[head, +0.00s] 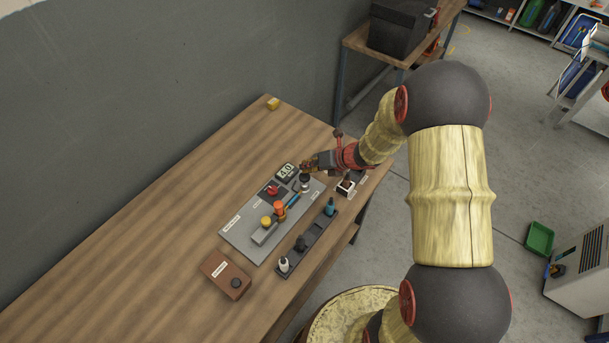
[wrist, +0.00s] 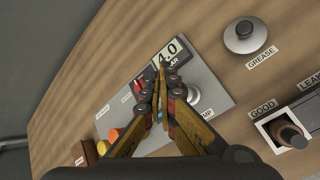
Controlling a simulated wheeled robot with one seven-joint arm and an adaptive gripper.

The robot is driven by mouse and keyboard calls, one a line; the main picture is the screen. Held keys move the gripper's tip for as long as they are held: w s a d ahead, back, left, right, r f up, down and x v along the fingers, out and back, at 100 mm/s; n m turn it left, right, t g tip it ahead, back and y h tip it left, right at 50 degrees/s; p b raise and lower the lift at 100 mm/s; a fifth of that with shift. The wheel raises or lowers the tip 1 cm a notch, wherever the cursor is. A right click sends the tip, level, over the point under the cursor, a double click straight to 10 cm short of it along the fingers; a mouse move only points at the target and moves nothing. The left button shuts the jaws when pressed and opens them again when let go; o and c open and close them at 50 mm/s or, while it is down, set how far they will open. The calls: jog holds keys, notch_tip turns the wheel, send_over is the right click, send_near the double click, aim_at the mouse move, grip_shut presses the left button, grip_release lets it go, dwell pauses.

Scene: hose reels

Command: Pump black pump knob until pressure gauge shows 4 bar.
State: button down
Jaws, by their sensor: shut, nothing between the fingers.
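The pressure gauge (head: 286,171) is a small display at the far end of the grey panel (head: 238,238). In the wrist view the gauge (wrist: 171,51) reads 4.0 BAR. The black pump knob (head: 305,178) stands on the panel just right of the gauge. In the wrist view my fingers largely hide the knob; a pale round part (wrist: 193,95) shows by the partly covered pump label. My gripper (head: 306,167) is shut and empty, above the panel close to the knob and gauge. It also shows in the wrist view (wrist: 160,74). I cannot tell whether it touches the knob.
The panel also carries red (head: 271,189), orange (head: 279,208) and yellow (head: 266,222) parts. A dark tray (head: 308,251) with several fittings lies in front. A brown box (head: 227,274) sits nearer me. A box labelled GOOD (wrist: 278,138) and a grey grease button (wrist: 245,37) are to the right.

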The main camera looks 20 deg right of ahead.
jog(key=shift+r+p, duration=1.65)
jog(key=shift+r, duration=0.8)
